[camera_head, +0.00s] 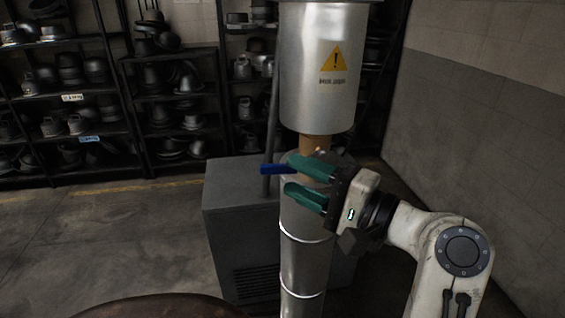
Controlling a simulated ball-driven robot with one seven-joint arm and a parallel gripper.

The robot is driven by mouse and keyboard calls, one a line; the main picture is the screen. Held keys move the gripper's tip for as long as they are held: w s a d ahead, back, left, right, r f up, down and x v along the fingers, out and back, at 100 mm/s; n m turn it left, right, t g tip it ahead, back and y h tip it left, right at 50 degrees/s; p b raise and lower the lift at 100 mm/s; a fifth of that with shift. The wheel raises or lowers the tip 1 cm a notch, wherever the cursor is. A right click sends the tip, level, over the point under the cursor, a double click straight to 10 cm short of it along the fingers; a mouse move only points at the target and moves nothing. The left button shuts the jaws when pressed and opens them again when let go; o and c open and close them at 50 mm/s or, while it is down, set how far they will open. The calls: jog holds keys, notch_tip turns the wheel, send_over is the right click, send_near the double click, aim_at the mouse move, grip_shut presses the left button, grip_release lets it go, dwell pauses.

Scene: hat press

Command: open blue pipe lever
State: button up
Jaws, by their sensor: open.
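The blue lever (273,169) sticks out to the left of the metal pipe (303,262), near the pipe's upper end. It lies about level. Its right end is hidden behind my gripper's upper finger. My gripper (289,176) has green fingers and comes in from the right, in front of the pipe. The fingers are apart, one above the other, and nothing shows between them but pipe. The upper fingertip is close to the lever and the lower fingertip is below it. I cannot tell whether either finger touches the lever.
A large metal cylinder (318,75) with a yellow warning sign (334,57) hangs above the pipe. A grey cabinet (238,229) stands behind the pipe. Shelves (88,138) of hat forms line the back. A rounded brown edge (160,306) is at the bottom. Left floor is clear.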

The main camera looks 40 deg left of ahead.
aim_at(282, 171)
jog(key=shift+s+a+r+p, duration=0.15)
jog(key=shift+a+p, duration=0.25)
jog(key=shift+a, duration=1.9)
grip_shut()
